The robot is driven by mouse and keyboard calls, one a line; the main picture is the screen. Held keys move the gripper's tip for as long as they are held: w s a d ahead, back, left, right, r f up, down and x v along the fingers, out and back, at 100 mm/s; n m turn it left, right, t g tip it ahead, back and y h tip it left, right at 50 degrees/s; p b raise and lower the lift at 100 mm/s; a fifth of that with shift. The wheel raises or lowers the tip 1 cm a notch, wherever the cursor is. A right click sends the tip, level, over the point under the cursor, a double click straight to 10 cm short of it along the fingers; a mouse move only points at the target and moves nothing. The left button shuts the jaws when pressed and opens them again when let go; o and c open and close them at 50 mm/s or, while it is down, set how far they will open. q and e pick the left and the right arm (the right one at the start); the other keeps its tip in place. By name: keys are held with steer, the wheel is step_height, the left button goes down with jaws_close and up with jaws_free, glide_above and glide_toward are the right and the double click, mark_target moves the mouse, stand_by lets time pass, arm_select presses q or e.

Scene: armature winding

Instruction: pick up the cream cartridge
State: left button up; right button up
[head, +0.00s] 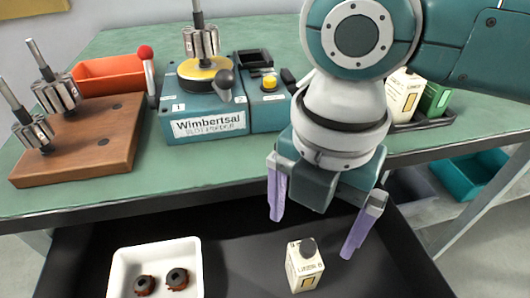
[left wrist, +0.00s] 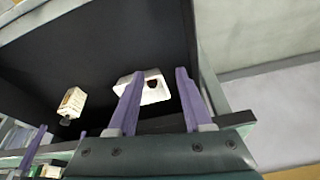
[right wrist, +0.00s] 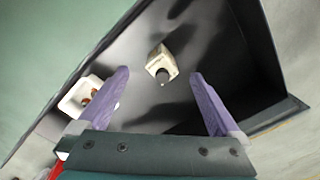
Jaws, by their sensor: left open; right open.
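The cream cartridge (head: 304,268) is a small box with a dark round cap, standing in the dark drawer (head: 235,262) below the table. It also shows in the right wrist view (right wrist: 161,63) and in the left wrist view (left wrist: 73,103). My right gripper (head: 313,235) is open and empty, with purple fingers above and around the level of the drawer; the cartridge lies beyond the gap between its fingers. My left gripper (left wrist: 157,95) is open and empty; its fingers point toward the white tray. It does not show in the head view.
A white tray (head: 156,246) with two dark round parts sits left of the cartridge in the drawer. On the table (head: 105,198) stand a teal winding machine (head: 205,115), a wooden block (head: 85,150) with armatures and an orange bin (head: 108,74). Cream and green boxes (head: 435,98) stand at right.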

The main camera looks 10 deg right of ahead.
mark_target(304, 263)
steer(key=f+b, duration=0.1)
steer(key=f, duration=0.1)
steer(key=f+b, duration=0.1)
steer(key=f, duration=0.2)
steer(key=s+f+b, duration=0.1)
steer(key=f, duration=0.2)
steer(key=shift+a, duration=0.1)
steer(key=shift+f, duration=0.4)
steer(key=c, duration=1.5)
